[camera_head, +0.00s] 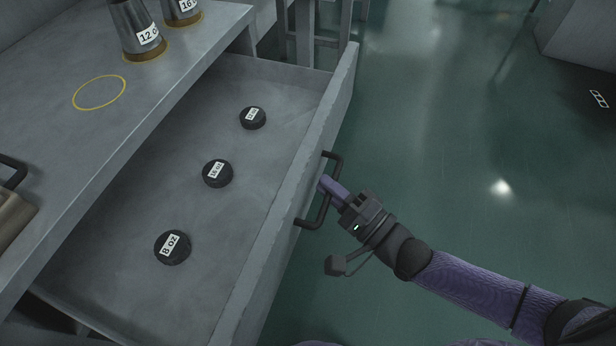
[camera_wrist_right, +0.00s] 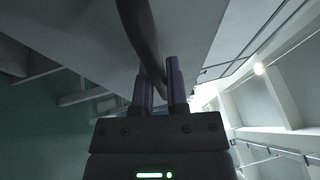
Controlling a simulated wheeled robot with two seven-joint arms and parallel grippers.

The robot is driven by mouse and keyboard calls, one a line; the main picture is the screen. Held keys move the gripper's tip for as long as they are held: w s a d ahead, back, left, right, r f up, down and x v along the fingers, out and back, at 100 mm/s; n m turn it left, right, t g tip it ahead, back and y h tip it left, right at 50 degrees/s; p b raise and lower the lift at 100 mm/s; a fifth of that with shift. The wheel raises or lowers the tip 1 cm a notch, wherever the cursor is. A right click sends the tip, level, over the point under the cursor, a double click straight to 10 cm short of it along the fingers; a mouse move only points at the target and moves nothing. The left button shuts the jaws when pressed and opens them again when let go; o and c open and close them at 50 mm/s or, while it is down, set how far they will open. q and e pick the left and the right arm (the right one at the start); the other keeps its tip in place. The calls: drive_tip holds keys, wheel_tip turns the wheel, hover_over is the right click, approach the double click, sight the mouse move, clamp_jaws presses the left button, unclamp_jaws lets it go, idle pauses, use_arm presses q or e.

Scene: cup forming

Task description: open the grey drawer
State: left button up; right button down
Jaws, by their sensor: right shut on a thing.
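The grey drawer (camera_head: 300,180) stands pulled out from under the grey worktop, with its inside in view in the head view. Its dark bar handle (camera_head: 333,157) is on the front face, at the right. My right gripper (camera_head: 330,187) is shut on this handle. In the right wrist view the dark handle (camera_wrist_right: 139,30) runs down between the two fingers of my right gripper (camera_wrist_right: 160,80). Three dark round pieces with white labels lie apart on the drawer floor: a near one (camera_head: 172,247), a middle one (camera_head: 217,173) and a far one (camera_head: 253,118). My left gripper is not in view.
On the worktop (camera_head: 60,130) stand two grey cups, one labelled 12 (camera_head: 135,28) and one labelled 16 (camera_head: 182,10). An empty yellow ring (camera_head: 99,92) is marked there. A dark handle (camera_head: 12,172) shows at the left edge. The green floor (camera_head: 470,150) right of the drawer is clear.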

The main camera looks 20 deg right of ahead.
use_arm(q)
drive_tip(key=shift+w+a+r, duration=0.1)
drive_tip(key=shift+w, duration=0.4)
use_arm(e)
drive_tip(key=shift+s+d, duration=0.75)
drive_tip(key=shift+d, duration=0.2)
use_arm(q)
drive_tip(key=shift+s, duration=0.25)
use_arm(e)
drive_tip(key=c, duration=0.6)
unclamp_jaws()
drive_tip(key=shift+c, duration=0.2)
use_arm(q)
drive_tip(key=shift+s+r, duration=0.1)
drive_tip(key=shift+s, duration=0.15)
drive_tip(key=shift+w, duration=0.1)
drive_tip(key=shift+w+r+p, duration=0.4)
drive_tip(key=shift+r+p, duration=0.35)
drive_tip(key=shift+p, duration=0.25)
use_arm(e)
drive_tip(key=v, duration=1)
